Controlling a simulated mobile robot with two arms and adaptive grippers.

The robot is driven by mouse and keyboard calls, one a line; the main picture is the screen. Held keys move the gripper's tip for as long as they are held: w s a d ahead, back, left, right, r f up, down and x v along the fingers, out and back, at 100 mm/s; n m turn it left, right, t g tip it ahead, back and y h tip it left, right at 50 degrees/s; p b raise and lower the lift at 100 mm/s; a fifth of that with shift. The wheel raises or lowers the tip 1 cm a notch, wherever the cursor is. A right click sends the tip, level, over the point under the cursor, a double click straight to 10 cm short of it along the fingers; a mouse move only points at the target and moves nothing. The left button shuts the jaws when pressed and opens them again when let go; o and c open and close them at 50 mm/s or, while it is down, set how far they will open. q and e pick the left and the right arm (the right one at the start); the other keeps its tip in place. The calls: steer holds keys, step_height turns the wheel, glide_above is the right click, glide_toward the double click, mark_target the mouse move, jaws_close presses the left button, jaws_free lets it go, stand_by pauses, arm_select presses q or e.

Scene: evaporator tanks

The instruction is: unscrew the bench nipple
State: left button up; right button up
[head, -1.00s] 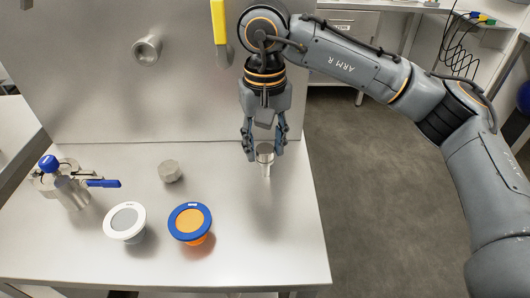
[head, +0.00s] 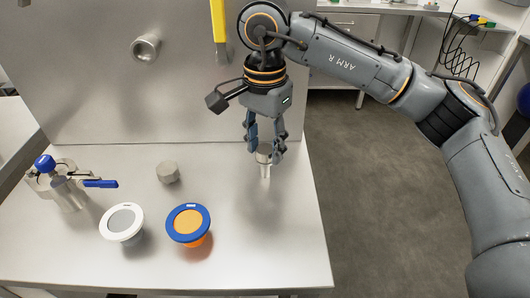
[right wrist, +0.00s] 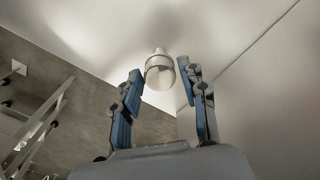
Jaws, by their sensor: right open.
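The bench nipple (head: 265,171) is a small metal fitting standing upright on the steel bench, with a wider top and a narrower stem. My right gripper (head: 264,154) points down over it, open, with a finger on either side of its top. In the right wrist view the nipple (right wrist: 159,72) shows between the open fingertips (right wrist: 161,74), with gaps at both sides. I cannot tell how far down the fingers reach. My left gripper is not in view.
On the steel bench (head: 235,262) stand a grey hex piece (head: 168,172), a white-rimmed cup (head: 122,222), a blue-rimmed orange cup (head: 188,224) and a blue-handled valve fitting (head: 68,190). A steel panel with a port (head: 145,47) rises behind. A yellow handle (head: 218,22) hangs near my wrist.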

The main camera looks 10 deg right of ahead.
steer(key=shift+m, duration=3.7)
jaws_close()
steer(key=shift+n+b, duration=0.3)
steer(key=n, duration=0.2)
steer(key=shift+n, duration=1.3)
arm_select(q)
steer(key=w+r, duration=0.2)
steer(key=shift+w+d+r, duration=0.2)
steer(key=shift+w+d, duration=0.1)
